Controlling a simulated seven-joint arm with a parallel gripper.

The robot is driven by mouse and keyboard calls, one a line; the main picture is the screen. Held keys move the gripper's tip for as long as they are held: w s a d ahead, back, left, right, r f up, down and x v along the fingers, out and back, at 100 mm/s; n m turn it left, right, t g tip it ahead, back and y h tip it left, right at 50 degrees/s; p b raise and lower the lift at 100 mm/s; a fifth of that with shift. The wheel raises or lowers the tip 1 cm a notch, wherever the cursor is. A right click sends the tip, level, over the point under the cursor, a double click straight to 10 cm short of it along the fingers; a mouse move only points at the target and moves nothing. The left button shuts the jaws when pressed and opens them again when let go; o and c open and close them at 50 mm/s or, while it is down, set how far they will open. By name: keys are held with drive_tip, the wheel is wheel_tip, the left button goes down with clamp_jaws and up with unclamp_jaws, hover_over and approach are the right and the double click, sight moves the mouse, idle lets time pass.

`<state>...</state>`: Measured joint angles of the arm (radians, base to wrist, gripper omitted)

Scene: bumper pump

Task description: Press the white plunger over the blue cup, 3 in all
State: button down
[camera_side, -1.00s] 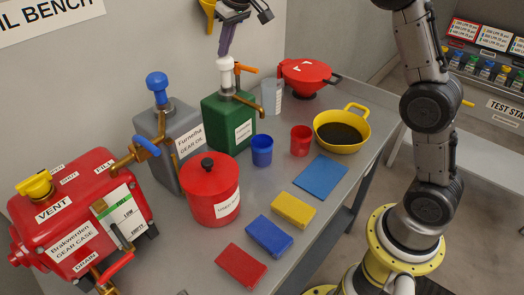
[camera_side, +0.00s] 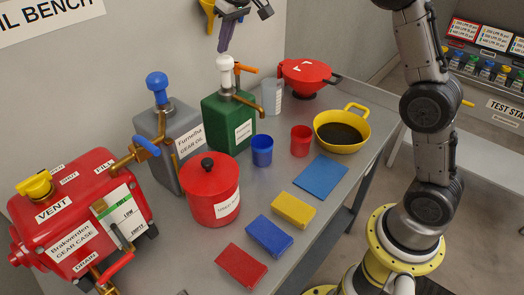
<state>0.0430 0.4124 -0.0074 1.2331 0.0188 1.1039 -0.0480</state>
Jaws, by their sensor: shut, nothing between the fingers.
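The white plunger (camera_side: 225,64) stands upright on top of the green oil container (camera_side: 222,124). The container's brown spout (camera_side: 250,102) reaches right, and its end is above the blue cup (camera_side: 262,150), which stands on the bench. My gripper (camera_side: 223,49) is at the top of the side view, its purple fingers shut and pointing down just above the plunger's knob. I cannot tell whether the fingertips touch the knob. The inside of the blue cup is too dark to read.
An orange lever (camera_side: 245,68) sits close right of the plunger. A grey container with a blue plunger (camera_side: 157,85) is to the left. A red cup (camera_side: 300,140), a clear jug (camera_side: 272,97), a red funnel (camera_side: 306,75) and a yellow pan (camera_side: 342,117) stand to the right.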

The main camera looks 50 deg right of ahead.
sight(226, 58)
drive_tip(key=shift+f, duration=2.2)
drive_tip(key=shift+r, duration=2.35)
drive_tip(key=shift+r, duration=0.1)
drive_tip(key=shift+r, duration=2.9)
